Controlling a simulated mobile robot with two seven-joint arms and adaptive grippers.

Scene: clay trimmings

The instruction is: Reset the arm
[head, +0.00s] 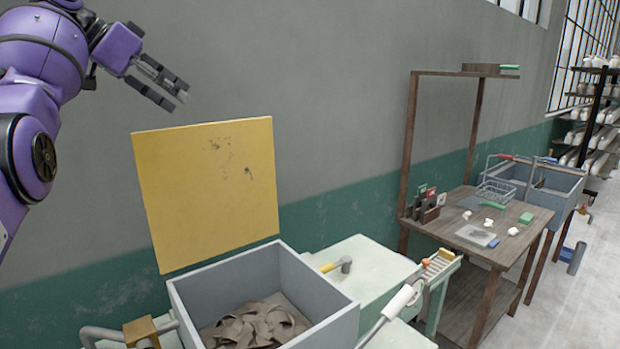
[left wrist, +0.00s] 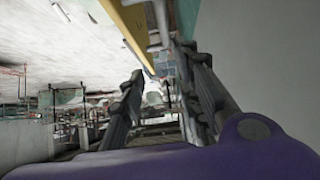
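My left gripper (head: 178,97) is raised in front of the grey wall, above and to the left of the yellow panel. Its two dark fingers are apart with nothing between them. In the left wrist view the fingers (left wrist: 165,95) also stand apart, with a yellow edge and a blurred room beyond. My left arm comes in purple from the left edge of the head view. My right gripper is not in view.
An upright yellow panel (head: 207,190) stands behind a grey bin (head: 340,322) holding clay trimmings (head: 255,325). A pale green bench (head: 375,275) adjoins it. A wooden table (head: 530,233) with tools and a wire basket (head: 495,192) stands right. The upper wall area is clear.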

